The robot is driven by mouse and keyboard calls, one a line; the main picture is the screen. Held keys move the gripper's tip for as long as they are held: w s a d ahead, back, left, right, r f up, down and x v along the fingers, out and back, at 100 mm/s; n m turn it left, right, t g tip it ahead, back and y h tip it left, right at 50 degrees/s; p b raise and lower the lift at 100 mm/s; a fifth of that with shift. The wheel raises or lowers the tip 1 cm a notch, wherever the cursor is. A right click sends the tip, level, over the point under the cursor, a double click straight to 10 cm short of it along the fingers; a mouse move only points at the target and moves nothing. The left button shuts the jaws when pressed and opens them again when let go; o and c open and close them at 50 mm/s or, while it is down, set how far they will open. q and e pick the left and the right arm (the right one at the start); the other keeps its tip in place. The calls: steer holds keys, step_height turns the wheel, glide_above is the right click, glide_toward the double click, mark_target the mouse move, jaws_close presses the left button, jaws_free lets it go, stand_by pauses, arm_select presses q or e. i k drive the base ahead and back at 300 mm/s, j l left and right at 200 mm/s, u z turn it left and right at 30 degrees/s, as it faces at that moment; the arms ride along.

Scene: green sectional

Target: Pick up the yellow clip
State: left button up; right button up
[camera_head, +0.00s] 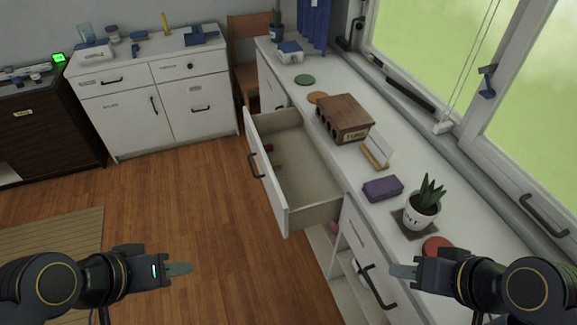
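I cannot make out a yellow clip for sure. Small red and yellowish items (275,162) lie in the open drawer (308,160), near its front panel; they are too small to identify. A thin upright yellow object (165,24) stands on the far white cabinet. My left gripper (187,268) is over the wooden floor at lower left, apart from the drawer. My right gripper (394,271) is in front of the counter at lower right. Each shows edge-on, so its finger gap is not visible. I see nothing held in either.
The white counter (330,75) along the window holds a brown wooden box (345,115), a card in a stand (376,153), a purple block (382,188), a potted plant (422,213) and round coasters. The drawer sticks out over the floor. The wooden floor (180,205) at left-centre is clear.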

mark_target(275, 165)
steer(key=i+j+z, duration=0.1)
steer(key=z, duration=0.35)
steer(key=i+j+z, duration=0.1)
steer(key=z, duration=0.35)
steer(key=j+z, duration=0.15)
steer(key=z, duration=0.3)
steer(key=i+j+z, duration=0.2)
steer(key=j+z, duration=0.15)
steer(key=j, duration=0.6)
steer(key=i+j+z, duration=0.1)
steer(key=j+z, duration=0.3)
steer(key=j, duration=0.55)
steer(key=k+j+z, duration=0.1)
steer(key=j+z, duration=0.25)
steer(key=j, duration=1.3)
steer(key=k+j, duration=0.1)
steer(key=j, duration=0.55)
steer(key=k+j, duration=0.1)
steer(key=j, duration=0.55)
